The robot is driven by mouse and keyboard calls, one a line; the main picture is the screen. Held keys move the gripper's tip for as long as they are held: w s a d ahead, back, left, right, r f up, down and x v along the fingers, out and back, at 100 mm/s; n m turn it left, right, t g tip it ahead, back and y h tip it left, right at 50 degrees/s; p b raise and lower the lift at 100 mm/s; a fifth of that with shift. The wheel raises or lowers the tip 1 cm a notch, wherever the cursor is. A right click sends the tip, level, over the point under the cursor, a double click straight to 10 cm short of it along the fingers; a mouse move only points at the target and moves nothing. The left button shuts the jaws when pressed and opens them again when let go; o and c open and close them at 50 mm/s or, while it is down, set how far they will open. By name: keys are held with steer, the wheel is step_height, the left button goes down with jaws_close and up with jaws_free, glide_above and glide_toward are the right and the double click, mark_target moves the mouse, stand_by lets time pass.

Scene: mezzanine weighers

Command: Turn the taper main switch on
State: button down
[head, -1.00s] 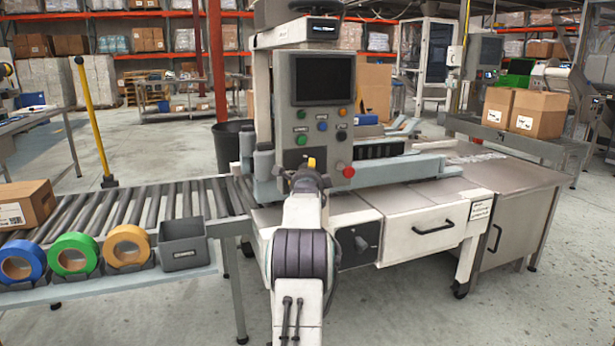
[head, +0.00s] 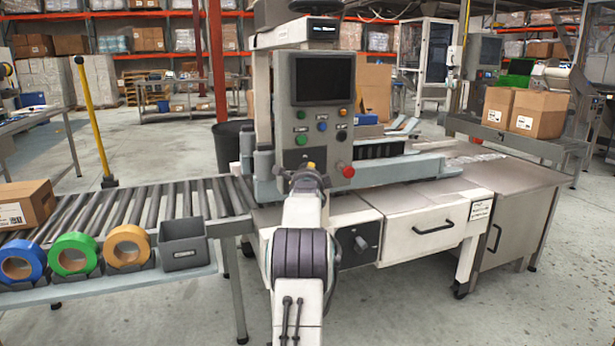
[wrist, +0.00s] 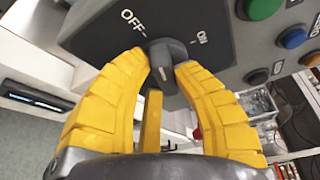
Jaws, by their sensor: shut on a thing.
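The main switch is a dark grey knob (wrist: 166,52) on a dark plate (wrist: 105,32) marked OFF and ON in the wrist view. My gripper (wrist: 162,62) has its two yellow fingers shut on the knob, one fingertip on each side. The OFF mark lies at the knob's upper left and the ON mark to its right. The knob's handle looks slanted, its upper end nearer the OFF side, but I cannot tell its exact setting. In the head view my gripper (head: 311,166) is at the lower part of the grey control panel (head: 322,118) and hides the switch.
Green (wrist: 262,8) and blue (wrist: 293,38) buttons sit close to the right of the switch. A red knob (head: 347,171) juts from the panel's lower right. Another rotary knob (head: 360,243) is on the cabinet below. A roller conveyor (head: 130,213) runs left.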

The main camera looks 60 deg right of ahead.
steer(key=shift+r+p, duration=0.2)
steer(key=shift+p, duration=0.1)
steer(key=shift+w+f+m, duration=0.1)
steer(key=shift+f+m, duration=0.05)
steer(key=shift+m, duration=0.45)
steer(key=c, duration=0.9)
jaws_free()
steer(key=shift+c, duration=0.2)
steer(key=shift+a, duration=0.1)
steer(key=v, duration=1.1)
steer(key=shift+s+a+r, duration=0.2)
steer(key=shift+a+r, duration=0.05)
steer(key=shift+a, duration=0.1)
